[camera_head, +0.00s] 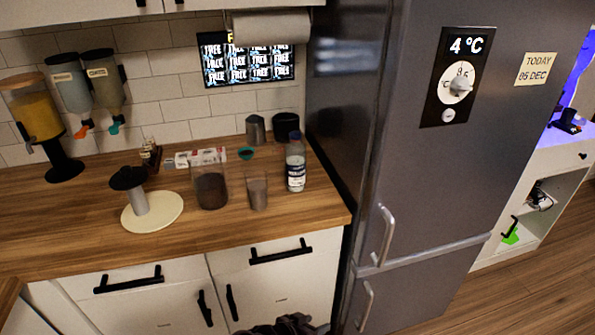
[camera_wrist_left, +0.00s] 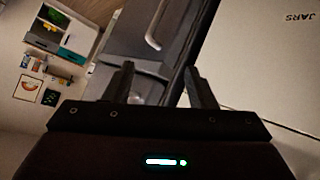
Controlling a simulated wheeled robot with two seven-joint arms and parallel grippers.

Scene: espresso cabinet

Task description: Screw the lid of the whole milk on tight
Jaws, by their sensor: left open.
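I cannot make out any container marked whole milk, nor a loose lid. My left gripper (camera_head: 285,326) shows only as a dark shape at the bottom edge of the head view, in front of the lower cabinets and well below the bottle. In the left wrist view its two fingers (camera_wrist_left: 160,86) are apart with nothing between them. My right gripper is in neither view.
The grey fridge (camera_head: 440,170) is shut, with a vertical handle (camera_head: 386,236). The wooden counter (camera_head: 60,235) holds a tamper-like tool on a round pale base (camera_head: 165,214), a dark-filled jar (camera_head: 211,190), a cup (camera_head: 257,193) and dispensers (camera_head: 70,90). The counter's front left is clear.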

